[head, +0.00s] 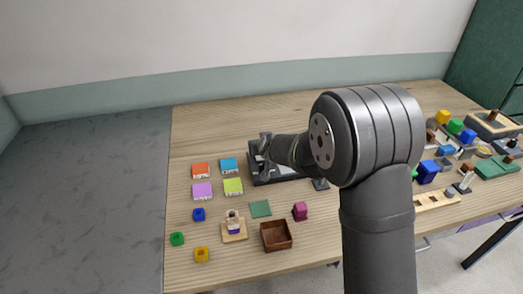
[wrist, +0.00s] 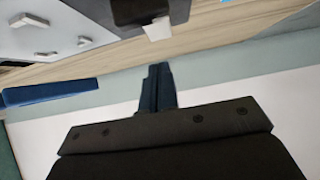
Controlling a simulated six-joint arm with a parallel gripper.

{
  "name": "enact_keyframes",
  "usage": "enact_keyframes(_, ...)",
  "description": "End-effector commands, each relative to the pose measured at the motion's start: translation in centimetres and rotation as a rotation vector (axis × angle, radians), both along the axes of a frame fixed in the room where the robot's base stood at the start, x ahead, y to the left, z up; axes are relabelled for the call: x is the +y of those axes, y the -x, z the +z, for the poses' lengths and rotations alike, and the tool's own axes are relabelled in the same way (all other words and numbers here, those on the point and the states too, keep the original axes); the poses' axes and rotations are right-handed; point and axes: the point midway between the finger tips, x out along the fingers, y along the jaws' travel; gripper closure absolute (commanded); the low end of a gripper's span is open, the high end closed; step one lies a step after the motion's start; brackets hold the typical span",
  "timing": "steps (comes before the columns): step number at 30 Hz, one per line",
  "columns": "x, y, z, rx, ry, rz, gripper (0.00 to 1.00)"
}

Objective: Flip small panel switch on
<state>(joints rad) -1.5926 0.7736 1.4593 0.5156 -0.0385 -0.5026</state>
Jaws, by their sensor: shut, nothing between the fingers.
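A panel (head: 286,175) with a dark edge lies on the table behind and under my arm in the head view, mostly hidden. In the wrist view a pale grey panel (wrist: 60,15) with several small raised pieces fills the top left. A dark block (wrist: 135,8) with a white tab (wrist: 157,29) sits at the top middle; it looks like a switch, but I cannot tell its position. My gripper (wrist: 157,72) is shut and empty, its fingertips below the white tab in the picture, apparently apart from it. In the head view my gripper (head: 265,145) is over the panel's left end.
A small dark block (head: 320,184) lies right of the panel. Coloured boxes, small blocks, a figure and a brown tray (head: 276,236) stand in front and left. The right side is crowded with blocks and a green piece (head: 497,167). The back left of the table is clear.

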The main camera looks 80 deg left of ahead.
Motion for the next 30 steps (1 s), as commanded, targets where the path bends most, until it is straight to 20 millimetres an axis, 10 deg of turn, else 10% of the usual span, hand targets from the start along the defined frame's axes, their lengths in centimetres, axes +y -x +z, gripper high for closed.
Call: enact_keyframes(30, 0.5, 0.2, -2.9, 0.004, 0.011, 0.004, 1.00)
